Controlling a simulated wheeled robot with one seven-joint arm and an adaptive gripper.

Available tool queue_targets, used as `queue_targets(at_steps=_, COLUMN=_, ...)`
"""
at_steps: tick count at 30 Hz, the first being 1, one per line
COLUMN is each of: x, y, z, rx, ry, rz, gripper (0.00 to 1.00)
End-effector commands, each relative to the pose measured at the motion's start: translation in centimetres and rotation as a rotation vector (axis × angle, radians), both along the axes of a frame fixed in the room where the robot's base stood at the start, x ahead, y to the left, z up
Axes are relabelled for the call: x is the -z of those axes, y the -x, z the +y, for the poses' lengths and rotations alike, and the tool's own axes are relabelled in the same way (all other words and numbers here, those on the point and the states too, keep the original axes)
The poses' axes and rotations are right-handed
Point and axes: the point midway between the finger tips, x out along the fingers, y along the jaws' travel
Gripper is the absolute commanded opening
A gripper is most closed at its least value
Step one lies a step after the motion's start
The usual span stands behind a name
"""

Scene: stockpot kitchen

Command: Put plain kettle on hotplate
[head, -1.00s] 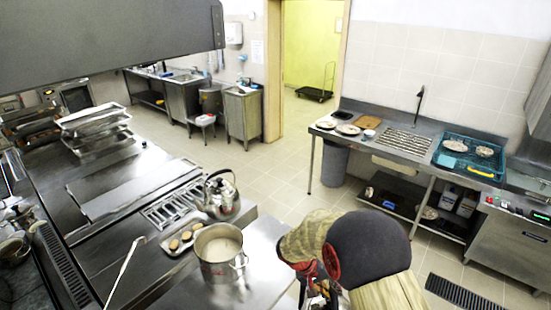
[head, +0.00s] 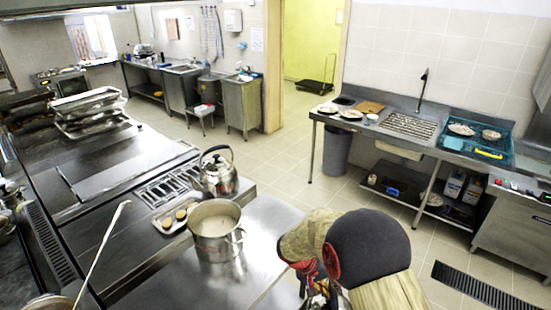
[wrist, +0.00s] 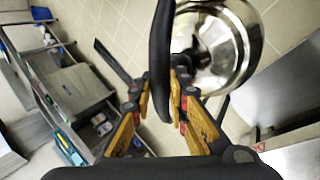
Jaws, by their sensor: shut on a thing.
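My gripper (wrist: 161,98) is shut on the black handle of a shiny steel kettle (wrist: 243,48) in the wrist view. The kettle's round body shows at the top right, with floor tiles beyond it. In the head view my gripper is at the bottom, mostly hidden by my arm, and the held kettle cannot be made out. A second steel kettle (head: 216,181) with a black handle stands on the steel range, behind the stockpot. A flat steel plate (head: 125,170) lies left of it on the range; I cannot tell whether this is the hotplate.
A long ladle handle (head: 104,250) sticks up at left. A sink counter (head: 385,118) with plates and a blue crate (head: 472,163) stands at right. Tiled floor lies between.

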Motion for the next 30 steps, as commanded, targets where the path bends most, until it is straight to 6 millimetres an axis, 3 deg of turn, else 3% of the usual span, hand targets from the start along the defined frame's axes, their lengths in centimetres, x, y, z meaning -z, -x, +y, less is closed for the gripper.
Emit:
queue_targets(at_steps=6, x=3.8, y=-0.2, z=0.0, rx=-0.001, ry=0.0, rz=-0.005, gripper=0.0)
queue_targets(at_steps=15, x=7.4, y=-0.2, z=0.0, rx=0.0, ry=0.0, rz=-0.006, gripper=0.0)
queue_targets(at_steps=30, x=8.5, y=-0.2, z=0.0, rx=0.0, ry=0.0, rz=-0.006, gripper=0.0)
